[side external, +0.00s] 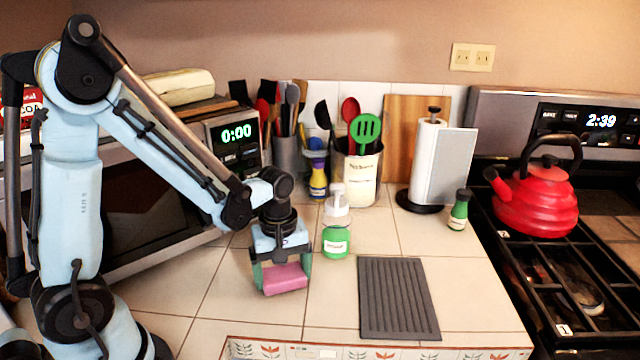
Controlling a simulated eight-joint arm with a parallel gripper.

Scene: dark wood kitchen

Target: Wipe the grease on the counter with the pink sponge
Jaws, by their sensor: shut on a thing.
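The pink sponge (285,279) is between the fingers of my gripper (283,272), which is shut on it. The gripper points down at the tiled counter (225,290), left of the dark ribbed mat. The sponge is at or just above the tiles; I cannot tell if it touches them. No grease patch can be made out on the counter; the gripper and sponge hide the tiles behind them.
A soap bottle (336,235) stands just right of my gripper. The ribbed mat (398,298) lies further right. A small green bottle (459,211), paper towel holder (444,165) and utensil crocks (357,180) stand behind. A red kettle (537,205) sits on the stove. The front left tiles are clear.

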